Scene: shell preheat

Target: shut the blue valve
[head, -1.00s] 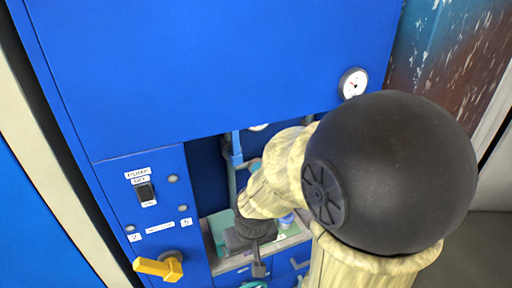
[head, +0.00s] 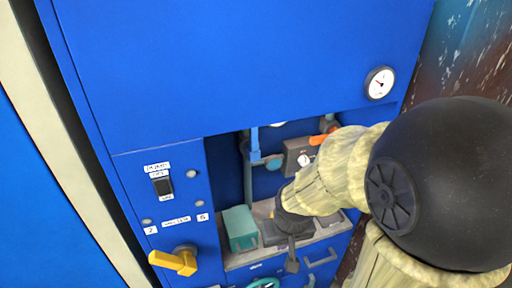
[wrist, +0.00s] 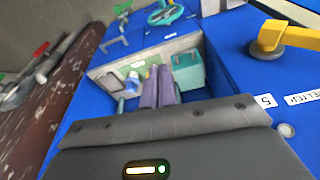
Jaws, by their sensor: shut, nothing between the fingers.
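A blue lever handle (head: 254,140), which looks like the blue valve, points up from grey pipework inside the open recess of the blue cabinet. My forearm hides the right part of the recess.
A teal box (head: 240,228) stands on the recess floor (head: 236,260). An orange handle (head: 322,138) is right of the blue one. A yellow handle (head: 174,262) juts from the left panel. A teal wheel (head: 263,283) sits below. A gauge (head: 380,83) is upper right.

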